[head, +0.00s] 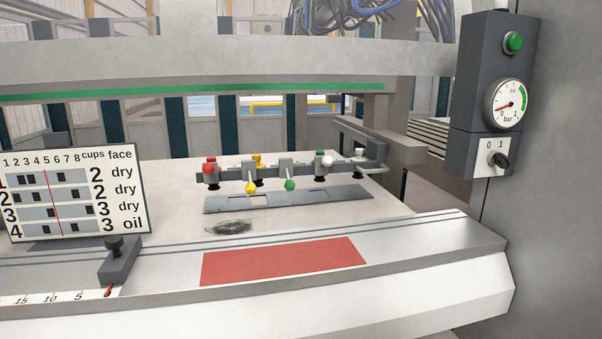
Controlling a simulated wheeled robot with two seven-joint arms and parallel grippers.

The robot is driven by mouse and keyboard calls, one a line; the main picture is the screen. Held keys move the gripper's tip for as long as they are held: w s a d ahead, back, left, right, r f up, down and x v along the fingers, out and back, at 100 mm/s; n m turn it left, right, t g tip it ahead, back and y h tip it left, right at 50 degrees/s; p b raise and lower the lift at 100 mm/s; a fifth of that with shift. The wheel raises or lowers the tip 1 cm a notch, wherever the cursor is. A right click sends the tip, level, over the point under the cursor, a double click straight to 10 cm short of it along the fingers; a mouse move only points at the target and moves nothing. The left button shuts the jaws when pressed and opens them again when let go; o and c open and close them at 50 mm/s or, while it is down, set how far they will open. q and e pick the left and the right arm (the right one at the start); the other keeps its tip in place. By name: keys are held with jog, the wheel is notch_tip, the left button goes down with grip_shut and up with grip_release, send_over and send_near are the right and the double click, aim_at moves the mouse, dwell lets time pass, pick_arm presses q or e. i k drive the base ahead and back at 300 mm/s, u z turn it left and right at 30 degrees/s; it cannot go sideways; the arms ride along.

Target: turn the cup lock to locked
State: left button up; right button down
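No part is labelled as the cup lock, so I cannot tell which one it is. A dark rotary knob (500,160) sits on the right-hand box below the marks 0 and 1; its exact setting is hard to read. A bar (305,173) over the table carries several cup fittings with red, yellow, green and white knobs. The red knob (209,167) is at its left end and the white knob (328,162) is toward its right. Neither of my grippers is in view.
A gauge (506,104) and green button (513,42) are above the rotary knob. A sign (72,192) listing cups and face stands at left. A dark stop with a black knob (114,243) sits on the front ledge, left of a red patch (284,260).

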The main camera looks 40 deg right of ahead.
aim_at(502, 160)
jog(key=z, duration=2.4)
jog(key=k, duration=0.7)
jog(key=z, duration=1.05)
jog(key=k, duration=0.2)
jog(key=u, duration=1.8)
jog(key=i, duration=0.95)
jog(key=u, duration=0.15)
